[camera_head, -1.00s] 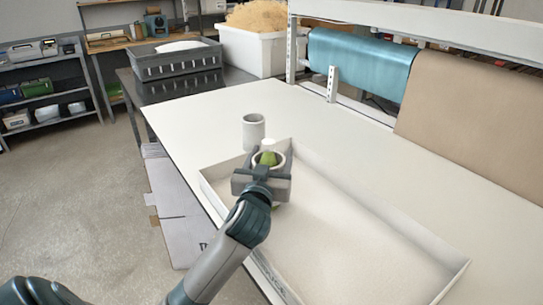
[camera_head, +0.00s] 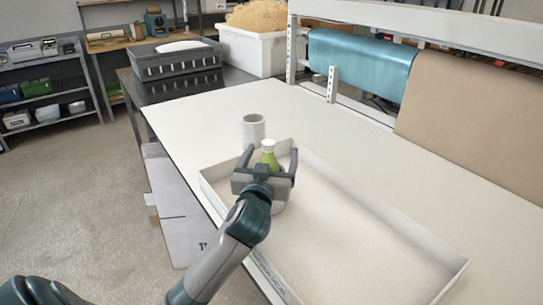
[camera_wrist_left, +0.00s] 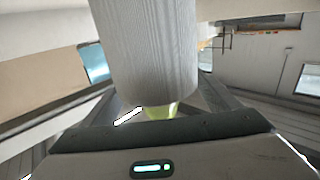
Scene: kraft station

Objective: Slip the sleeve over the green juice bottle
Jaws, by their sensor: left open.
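My right gripper is not in view.
The white tray (camera_head: 437,282) has low walls and bare room to the right. Another white tube (camera_head: 253,130) stands on the table just behind the tray. A grey crate (camera_head: 178,62) and a white bin (camera_head: 250,50) are at the back.

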